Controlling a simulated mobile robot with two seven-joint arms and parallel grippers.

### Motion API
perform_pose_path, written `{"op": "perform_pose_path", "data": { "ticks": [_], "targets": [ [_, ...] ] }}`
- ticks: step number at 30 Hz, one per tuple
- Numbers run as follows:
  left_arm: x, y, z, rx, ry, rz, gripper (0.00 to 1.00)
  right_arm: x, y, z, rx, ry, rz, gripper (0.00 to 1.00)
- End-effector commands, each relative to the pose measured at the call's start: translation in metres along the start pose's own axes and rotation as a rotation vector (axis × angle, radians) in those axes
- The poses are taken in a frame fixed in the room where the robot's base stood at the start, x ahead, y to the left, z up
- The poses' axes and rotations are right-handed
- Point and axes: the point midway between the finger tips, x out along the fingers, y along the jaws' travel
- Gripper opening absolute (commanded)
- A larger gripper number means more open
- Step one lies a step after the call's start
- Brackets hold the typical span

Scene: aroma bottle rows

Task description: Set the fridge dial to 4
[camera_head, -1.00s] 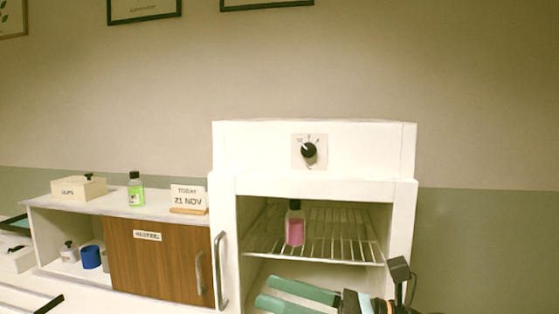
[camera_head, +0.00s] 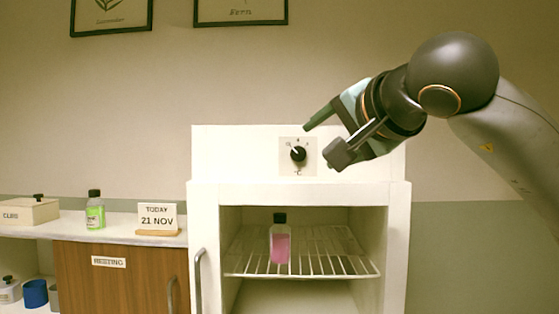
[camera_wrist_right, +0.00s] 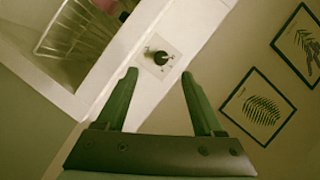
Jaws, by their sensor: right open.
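The fridge dial (camera_head: 298,154) is a black round knob on a pale square plate, on the white panel above the fridge opening. It also shows in the right wrist view (camera_wrist_right: 161,57), beyond my fingertips. The marks around it are too small to read surely. My right gripper (camera_head: 318,140) is open and empty, to the right of the dial and apart from it. In the right wrist view its two green fingers (camera_wrist_right: 160,75) are spread, with the dial between and past their tips. My left gripper is not in view.
The white fridge (camera_head: 398,230) is open in front, with a pink bottle (camera_head: 280,245) on its wire shelf (camera_head: 335,268). To the left, a counter holds a green bottle (camera_head: 95,212), a date sign (camera_head: 158,217) and a box (camera_head: 28,211).

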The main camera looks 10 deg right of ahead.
Motion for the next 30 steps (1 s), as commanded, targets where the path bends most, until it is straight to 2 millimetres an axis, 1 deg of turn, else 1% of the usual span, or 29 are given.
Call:
{"op": "perform_pose_path", "data": {
  "ticks": [1,2,5,8,15,21,25,30],
  "targets": [
    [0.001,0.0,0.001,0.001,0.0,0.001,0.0,-0.005,-0.001,-0.008,-0.007,0.029,-0.001,0.69],
    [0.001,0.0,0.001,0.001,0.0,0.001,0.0,-0.006,-0.001,-0.01,-0.011,0.039,0.0,0.69],
    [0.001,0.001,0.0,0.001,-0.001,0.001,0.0,-0.002,-0.002,-0.014,-0.016,0.052,0.002,0.69],
    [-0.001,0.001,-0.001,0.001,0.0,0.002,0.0,0.011,-0.002,-0.014,-0.015,0.048,0.003,0.69],
    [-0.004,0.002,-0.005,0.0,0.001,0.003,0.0,0.061,-0.003,-0.015,-0.013,0.045,0.003,0.69],
    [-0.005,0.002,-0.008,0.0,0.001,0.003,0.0,0.096,-0.003,-0.017,-0.013,0.045,0.001,0.69],
    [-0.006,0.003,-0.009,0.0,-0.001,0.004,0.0,0.11,-0.003,-0.017,-0.013,0.044,0.0,0.69],
    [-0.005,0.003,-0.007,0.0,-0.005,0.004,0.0,0.117,-0.002,-0.017,-0.014,0.045,-0.002,0.69]
  ]
}}
